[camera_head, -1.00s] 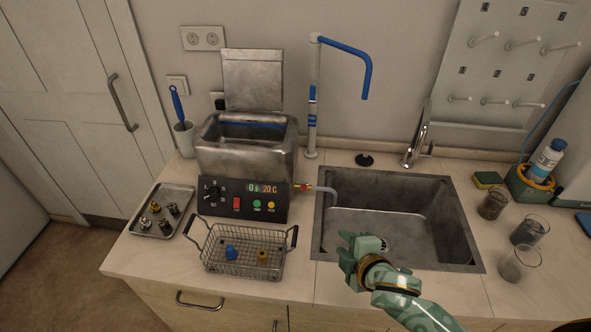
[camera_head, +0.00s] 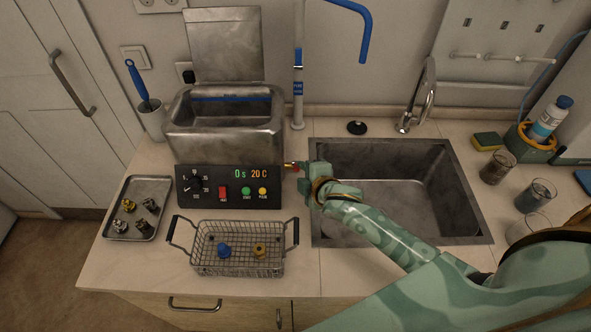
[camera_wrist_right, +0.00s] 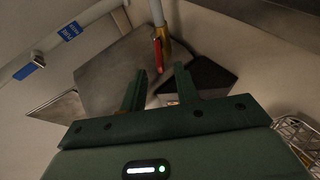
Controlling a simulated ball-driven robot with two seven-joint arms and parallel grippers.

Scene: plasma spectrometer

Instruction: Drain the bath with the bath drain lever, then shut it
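The bath (camera_head: 225,143) is a steel tank with its lid raised and a black control panel (camera_head: 240,205) reading "0 s 20 C". Its drain lever (camera_head: 294,166) is small and red, on a brass valve at the tank's right side. In the right wrist view the red lever (camera_wrist_right: 158,55) hangs beside the brass valve (camera_wrist_right: 164,45). My right gripper (camera_head: 303,178) is at the valve. In the wrist view its fingers (camera_wrist_right: 161,72) are open, with the lever's end between their tips; I cannot tell whether they touch it. My left gripper is not in view.
The sink (camera_head: 475,215) lies right of the bath, under my right arm. A wire basket (camera_head: 220,265) stands in front of the bath. A tray (camera_head: 133,228) with small parts is at left. A tall post with a blue arm (camera_head: 298,85) stands behind the valve.

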